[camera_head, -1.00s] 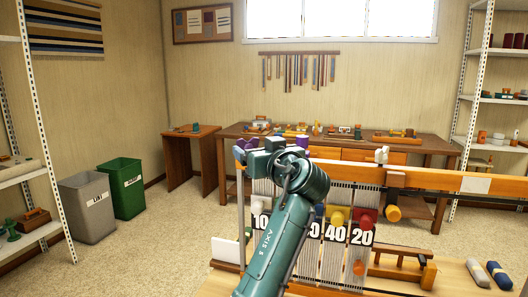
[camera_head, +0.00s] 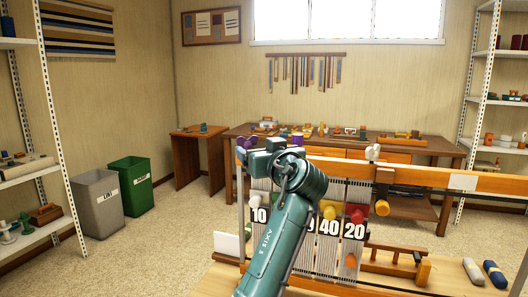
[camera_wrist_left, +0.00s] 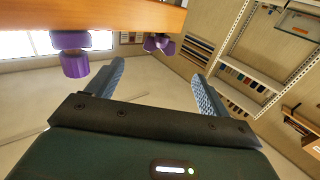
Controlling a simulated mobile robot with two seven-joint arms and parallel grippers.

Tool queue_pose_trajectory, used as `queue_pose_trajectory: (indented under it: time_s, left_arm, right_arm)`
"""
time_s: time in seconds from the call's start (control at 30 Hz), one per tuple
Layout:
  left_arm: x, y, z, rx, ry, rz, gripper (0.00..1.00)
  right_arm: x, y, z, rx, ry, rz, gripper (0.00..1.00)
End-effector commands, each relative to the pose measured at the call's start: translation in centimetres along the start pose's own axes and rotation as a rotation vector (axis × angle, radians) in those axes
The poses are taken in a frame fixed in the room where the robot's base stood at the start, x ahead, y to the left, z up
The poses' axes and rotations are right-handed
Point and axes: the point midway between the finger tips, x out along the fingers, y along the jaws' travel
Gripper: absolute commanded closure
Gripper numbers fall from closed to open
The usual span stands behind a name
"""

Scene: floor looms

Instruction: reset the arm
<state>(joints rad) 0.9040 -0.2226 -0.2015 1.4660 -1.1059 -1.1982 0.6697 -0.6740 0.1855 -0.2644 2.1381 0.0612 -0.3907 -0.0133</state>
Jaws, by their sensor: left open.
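My left arm (camera_head: 275,235) rises through the middle of the head view, in front of a loom with an orange wooden beam (camera_head: 425,176). My left gripper (camera_head: 257,158) is near the left end of the loom and is partly hidden by its own wrist. In the left wrist view both fingers of the gripper (camera_wrist_left: 152,85) stand wide apart with nothing between them. Purple knobs (camera_wrist_left: 75,62) under a wooden beam (camera_wrist_left: 130,15) show beyond the fingers. My right gripper is in neither view.
The loom carries number labels, such as 20 (camera_head: 354,231), and coloured weights (camera_head: 328,211). Two rolls (camera_head: 495,274) lie at the right on the wooden surface. A grey bin (camera_head: 97,205) and a green bin (camera_head: 131,187) stand at the left. Open carpet (camera_head: 175,235) lies between bins and loom.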

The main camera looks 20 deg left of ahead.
Motion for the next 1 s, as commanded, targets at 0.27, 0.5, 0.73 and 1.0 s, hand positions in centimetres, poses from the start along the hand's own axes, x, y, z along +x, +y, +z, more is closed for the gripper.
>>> queue_pose_trajectory:
  time_s: [0.27, 0.5, 0.73, 1.0]
  left_arm:
    - [0.1, -0.6, 2.5, 0.018, -0.045, 0.007, 0.2]
    - [-1.4, -4.8, 16.2, 0.119, -0.307, 0.072, 0.2]
    - [-8.4, -11.9, 30.4, 0.268, -0.625, 0.211, 0.2]
    - [-20.4, -20.1, 39.2, 0.437, -0.937, 0.446, 0.2]
  right_arm:
    - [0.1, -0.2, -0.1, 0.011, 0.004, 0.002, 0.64]
    - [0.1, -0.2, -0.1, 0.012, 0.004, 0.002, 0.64]
    - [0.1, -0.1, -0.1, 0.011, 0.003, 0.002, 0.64]
    - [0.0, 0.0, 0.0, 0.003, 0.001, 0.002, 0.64]
